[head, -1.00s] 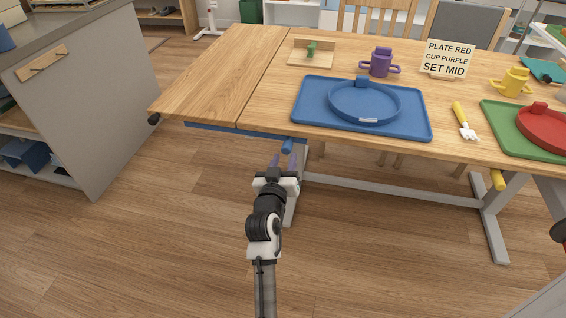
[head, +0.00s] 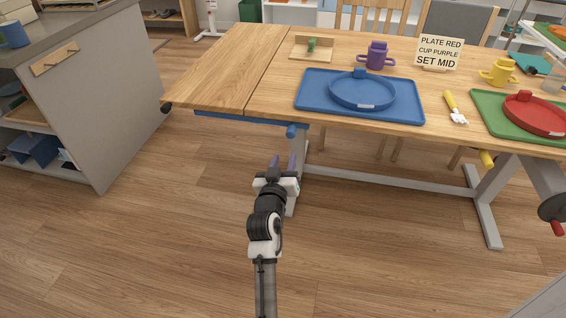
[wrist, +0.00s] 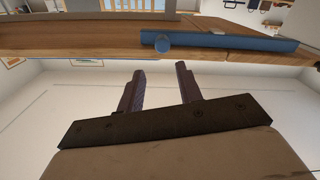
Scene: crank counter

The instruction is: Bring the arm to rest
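My gripper (head: 283,162) is in the lower middle of the head view, in front of the table's near edge and lower than its top. Its two purple fingers stand apart with nothing between them. They also show apart and empty in the wrist view (wrist: 160,88). My arm reaches forward from the bottom of the head view. A blue knob (head: 291,131) under the table edge is just beyond the fingers. It also shows in the wrist view (wrist: 162,43), apart from them.
The wooden table (head: 225,65) bears a blue tray (head: 312,103) with a blue plate, a purple cup (head: 376,56), a sign (head: 438,52), a yellow cup (head: 498,72) and a green tray with a red plate (head: 536,114). A grey counter (head: 100,100) stands left. Floor between is clear.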

